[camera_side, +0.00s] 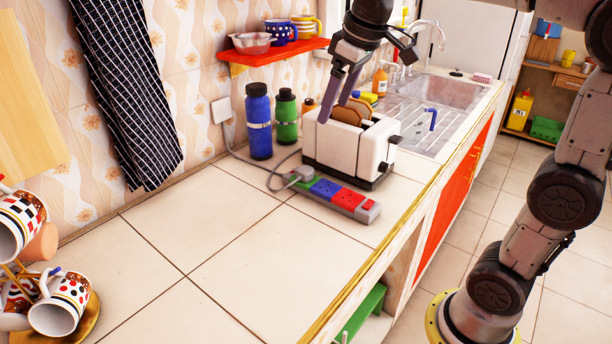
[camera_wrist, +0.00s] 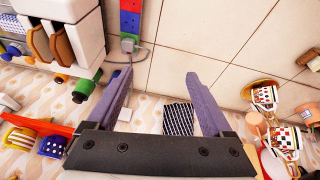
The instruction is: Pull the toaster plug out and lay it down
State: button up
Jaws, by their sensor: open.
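In the wrist view the plug (camera_wrist: 128,44) shows at the strip's end, by the left fingertip. The white toaster (camera_side: 340,150) stands behind the strip with bread slices in its slots. Its side also shows in the wrist view (camera_wrist: 82,18). My gripper (camera_side: 335,108) is open and empty, above and in front of the toaster in the side picture. In the wrist view my gripper (camera_wrist: 158,74) has its fingers spread, with bare tiles between them.
Blue (camera_side: 259,122) and green (camera_side: 286,117) bottles stand by the wall, left of the toaster. A grey cable (camera_side: 272,180) loops on the counter near a wall socket (camera_side: 221,110). A red shelf (camera_side: 280,50) holds cups. The tiled counter (camera_side: 215,240) is clear in front.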

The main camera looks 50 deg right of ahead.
jog(key=w+d+f+g, duration=0.1)
jog(key=w+d+f, duration=0.2)
jog(key=w, duration=0.3)
jog(key=w+d+f+g, duration=0.1)
jog(key=w+d+f, duration=0.2)
jog(key=w, duration=0.3)
jog(key=m+g, duration=0.1)
jog(key=g, duration=0.1)
send_near(306, 169)
jog(key=shift+d+f, duration=0.15)
jog(key=shift+f, duration=0.1)
jog(key=shift+f, duration=0.1)
jog(key=shift+f, duration=4.4)
